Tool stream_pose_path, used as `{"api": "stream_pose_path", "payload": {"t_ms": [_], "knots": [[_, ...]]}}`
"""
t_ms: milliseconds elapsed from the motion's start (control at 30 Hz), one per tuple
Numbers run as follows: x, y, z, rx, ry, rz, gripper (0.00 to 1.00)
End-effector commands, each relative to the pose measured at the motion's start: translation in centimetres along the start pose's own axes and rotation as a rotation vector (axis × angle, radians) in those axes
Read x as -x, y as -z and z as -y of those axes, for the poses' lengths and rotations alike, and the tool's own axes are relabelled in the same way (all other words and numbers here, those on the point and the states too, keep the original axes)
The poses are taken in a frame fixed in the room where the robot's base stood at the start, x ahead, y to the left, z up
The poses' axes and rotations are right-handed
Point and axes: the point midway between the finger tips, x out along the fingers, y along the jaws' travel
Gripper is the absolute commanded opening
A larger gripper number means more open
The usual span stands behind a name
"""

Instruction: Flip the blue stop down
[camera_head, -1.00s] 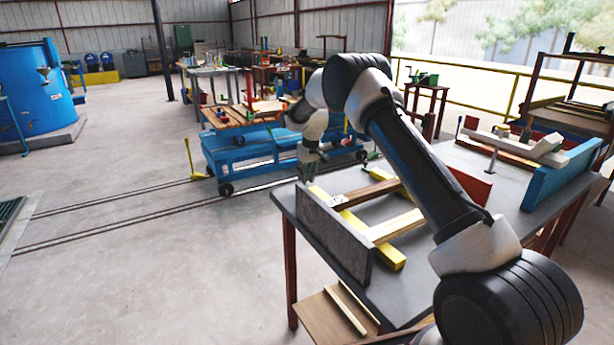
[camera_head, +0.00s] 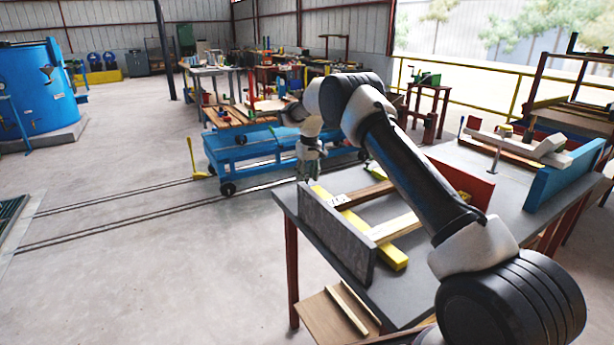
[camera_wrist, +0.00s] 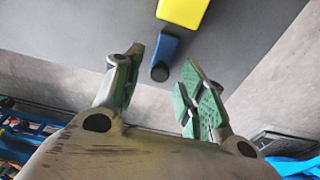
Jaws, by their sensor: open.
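The blue stop (camera_wrist: 163,56) shows in the wrist view as a short blue piece with a dark rounded end. It lies by the end of a yellow bar (camera_wrist: 184,9), over the grey table top (camera_wrist: 235,30). I cannot make it out in the head view. My gripper (camera_wrist: 163,72) is open and empty, with green pads on its fingers. The stop appears between and beyond the fingertips, and I see no contact. In the head view my gripper (camera_head: 310,172) hangs at the table's far left corner, by the yellow bar's end.
A grey upright plate (camera_head: 337,237) stands along the table's left edge beside wooden bars (camera_head: 395,227). A red panel (camera_head: 470,186) and a blue panel (camera_head: 563,176) stand farther right. A blue cart (camera_head: 240,150) is behind my gripper. The floor at left is mostly clear.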

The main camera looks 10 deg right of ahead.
Motion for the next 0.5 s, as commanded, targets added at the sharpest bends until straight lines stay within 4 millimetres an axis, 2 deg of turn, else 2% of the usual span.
{"api": "stream_pose_path", "payload": {"t_ms": [167, 500], "knots": [[1.1, 0.1, 0.0, 0.0, 0.0, -0.002, 0.41], [8.3, 0.1, 0.0, 0.0, 0.0, -0.003, 0.41]]}}
